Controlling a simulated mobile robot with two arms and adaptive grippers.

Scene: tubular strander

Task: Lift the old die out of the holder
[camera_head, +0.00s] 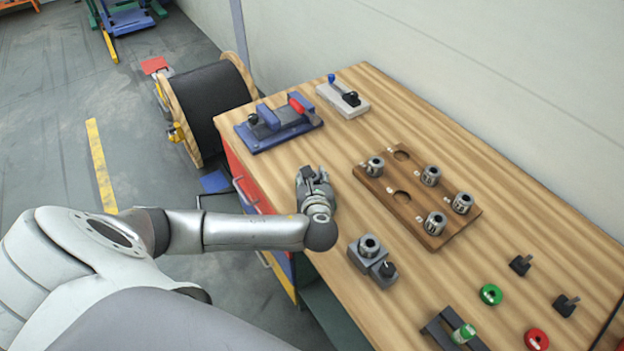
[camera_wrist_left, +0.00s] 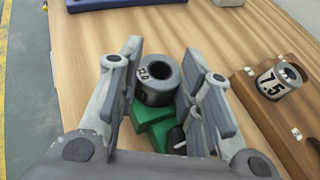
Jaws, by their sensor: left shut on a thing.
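My left gripper (camera_head: 315,187) is over the left front edge of the wooden table. A green block-like holder (camera_wrist_left: 154,122) with a dark knob is below the die. I cannot tell whether the die still touches it. In the head view the gripper hides both die and green holder. My right gripper is not in view.
A wooden board (camera_head: 443,225) holds several dies and has empty holes. A grey block (camera_head: 383,272) carries another die. A blue fixture (camera_head: 278,127) and a pale toggle block (camera_head: 342,98) stand at the back. Green (camera_head: 491,294) and red rings (camera_head: 537,339) lie at the right front.

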